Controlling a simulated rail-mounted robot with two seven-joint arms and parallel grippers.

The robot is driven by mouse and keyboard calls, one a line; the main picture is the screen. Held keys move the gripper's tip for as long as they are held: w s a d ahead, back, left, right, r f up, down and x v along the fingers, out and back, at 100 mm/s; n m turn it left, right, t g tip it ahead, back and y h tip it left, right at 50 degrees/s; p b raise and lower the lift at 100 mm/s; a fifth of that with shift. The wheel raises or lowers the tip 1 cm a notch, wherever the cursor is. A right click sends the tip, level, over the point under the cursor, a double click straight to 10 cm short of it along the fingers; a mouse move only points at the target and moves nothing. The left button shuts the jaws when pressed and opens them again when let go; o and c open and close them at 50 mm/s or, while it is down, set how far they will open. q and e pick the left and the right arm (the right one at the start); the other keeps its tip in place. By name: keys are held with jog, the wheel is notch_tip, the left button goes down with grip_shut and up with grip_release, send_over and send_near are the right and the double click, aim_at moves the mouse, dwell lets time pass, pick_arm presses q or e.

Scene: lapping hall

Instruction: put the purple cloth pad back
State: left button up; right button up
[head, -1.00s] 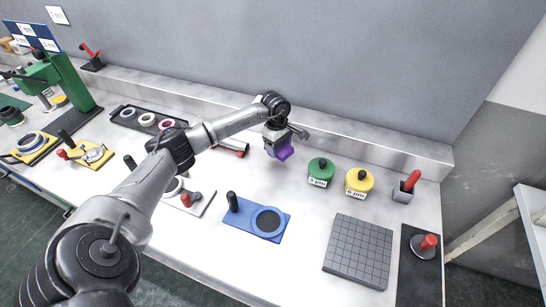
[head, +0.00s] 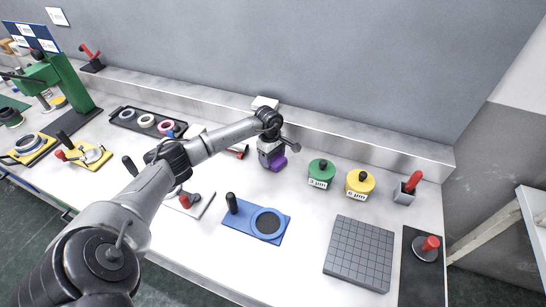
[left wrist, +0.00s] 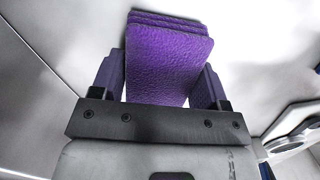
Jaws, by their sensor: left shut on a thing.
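The purple cloth pad (left wrist: 168,60) is held between the two fingers of my left gripper (left wrist: 157,84) in the left wrist view. It looks like a thick layered rectangle, and its far end sticks out past the fingertips. In the head view the purple pad (head: 279,164) shows below my left gripper (head: 275,158), close over the pale bench top, left of the green-lidded pot. I cannot tell whether the pad touches the bench. My right gripper is in neither view.
A green-lidded pot (head: 321,170) and a yellow-lidded pot (head: 359,183) stand to the right. A blue plate with a ring (head: 240,222) lies in front, and a grey grooved plate (head: 359,254) at front right.

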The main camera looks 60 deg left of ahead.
pick_arm(q)
jog(key=shift+f, duration=0.15)
jog(key=o, duration=0.5)
jog(key=shift+f, duration=0.1)
jog(key=o, duration=0.5)
jog(key=shift+c, duration=0.2)
jog(key=shift+r, duration=0.35)
notch_tip(320, 180, up, 12)
jog(key=a+p, duration=0.1)
jog(key=p, duration=0.1)
jog(key=shift+s+a, duration=0.2)
jog(key=shift+f, duration=0.15)
